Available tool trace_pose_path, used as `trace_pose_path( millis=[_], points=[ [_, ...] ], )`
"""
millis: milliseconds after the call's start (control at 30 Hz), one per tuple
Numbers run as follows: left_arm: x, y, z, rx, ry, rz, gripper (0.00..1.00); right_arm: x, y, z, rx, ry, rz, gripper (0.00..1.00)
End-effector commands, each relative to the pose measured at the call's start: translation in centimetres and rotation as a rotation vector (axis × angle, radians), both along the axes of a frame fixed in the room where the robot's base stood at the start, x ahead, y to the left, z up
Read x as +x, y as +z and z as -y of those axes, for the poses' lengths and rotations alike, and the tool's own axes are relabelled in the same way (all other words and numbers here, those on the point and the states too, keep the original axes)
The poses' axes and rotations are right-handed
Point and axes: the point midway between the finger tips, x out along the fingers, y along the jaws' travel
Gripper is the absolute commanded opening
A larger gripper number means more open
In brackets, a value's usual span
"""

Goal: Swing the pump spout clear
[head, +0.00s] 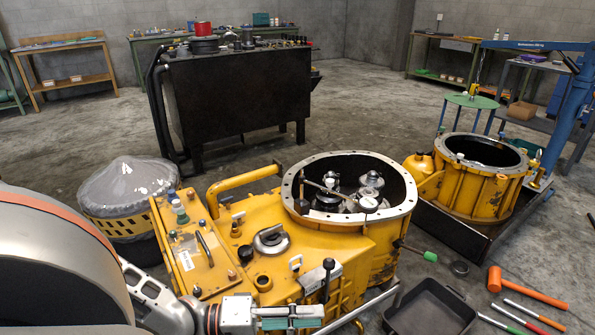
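The yellow transmission housing (345,245) stands in the middle of the head view, its round flange open at the top. Inside the opening are several metal parts, among them a dark bar (322,187) lying across. A bent yellow pipe (240,182) rises at the housing's back left. I cannot tell for sure which part is the pump spout. My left gripper (292,317) is at the bottom edge, in front of the housing, near an upright black-knobbed lever (327,279). Its teal-faced fingers are seen edge-on, and I cannot tell their opening. My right gripper is not in view.
A second yellow housing (479,187) stands in a dark tray at right. A black tray (430,309), an orange mallet (525,287) and several tools lie on the floor at front right. A covered yellow drum (130,204) stands left. A blue hoist (575,95) stands back right.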

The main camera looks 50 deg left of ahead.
Motion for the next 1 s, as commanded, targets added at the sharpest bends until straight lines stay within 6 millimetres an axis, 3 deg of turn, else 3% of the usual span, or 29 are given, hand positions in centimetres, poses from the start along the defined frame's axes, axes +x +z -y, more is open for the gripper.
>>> trace_pose_path(
  millis=[300, 900, 1000],
  points=[
    [-1.7, 0.1, -1.2, 0.001, 0.0, -0.001, 0.28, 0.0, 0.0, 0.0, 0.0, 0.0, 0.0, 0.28],
    [-1.7, 0.1, -1.2, -0.001, 0.001, 0.001, 0.28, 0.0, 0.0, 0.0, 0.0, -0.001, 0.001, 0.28],
    [-1.3, 1.3, -1.2, 0.0, 0.0, 0.021, 0.28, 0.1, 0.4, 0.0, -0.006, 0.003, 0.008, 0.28]
  ],
)
